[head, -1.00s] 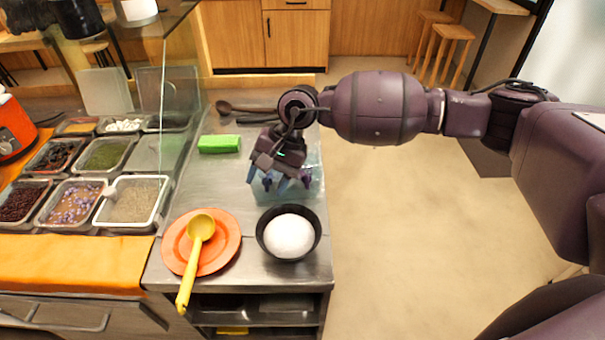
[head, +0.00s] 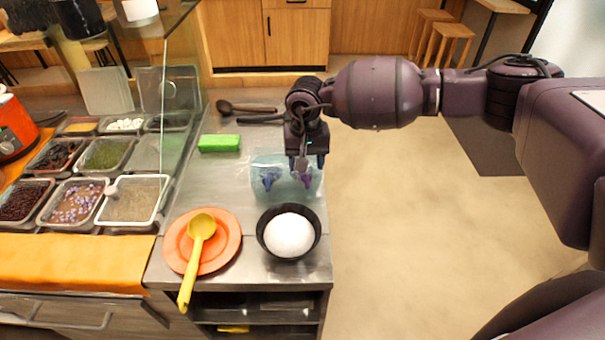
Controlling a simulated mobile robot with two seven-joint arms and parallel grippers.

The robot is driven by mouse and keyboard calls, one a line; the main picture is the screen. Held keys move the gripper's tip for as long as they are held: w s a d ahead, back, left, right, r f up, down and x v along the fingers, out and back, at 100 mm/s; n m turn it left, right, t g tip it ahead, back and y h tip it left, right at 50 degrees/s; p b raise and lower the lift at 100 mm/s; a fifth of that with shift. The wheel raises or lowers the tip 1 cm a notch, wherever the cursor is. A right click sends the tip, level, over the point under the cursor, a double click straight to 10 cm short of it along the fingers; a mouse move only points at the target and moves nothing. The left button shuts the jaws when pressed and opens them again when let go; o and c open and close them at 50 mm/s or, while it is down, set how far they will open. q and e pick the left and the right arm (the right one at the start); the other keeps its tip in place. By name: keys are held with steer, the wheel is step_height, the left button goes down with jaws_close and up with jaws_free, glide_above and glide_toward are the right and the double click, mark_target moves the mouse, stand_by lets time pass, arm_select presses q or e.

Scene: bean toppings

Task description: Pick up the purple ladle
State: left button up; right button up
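A small purple piece (head: 307,181), which may be part of the purple ladle, shows in a clear bluish container (head: 285,163) on the metal counter. A blue piece (head: 268,181) is beside it, to the left. The full shape of the purple item cannot be made out. My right gripper (head: 309,163) points down just above the container's right part, over the purple piece. Its fingers look apart, with nothing seen between them.
In front stand a black bowl (head: 263,240) with a white mound and an orange plate (head: 227,256) with a yellow ladle (head: 194,256). A green block (head: 219,143) and dark spoons (head: 247,108) lie behind. A glass screen and topping trays (head: 129,222) are on the left.

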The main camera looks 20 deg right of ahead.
steer(key=f, duration=0.2)
steer(key=f+p, duration=0.1)
steer(key=f, duration=0.2)
steer(key=shift+s+a, duration=0.2)
steer(key=shift+c, duration=0.4)
steer(key=shift+r, duration=0.1)
jaws_close()
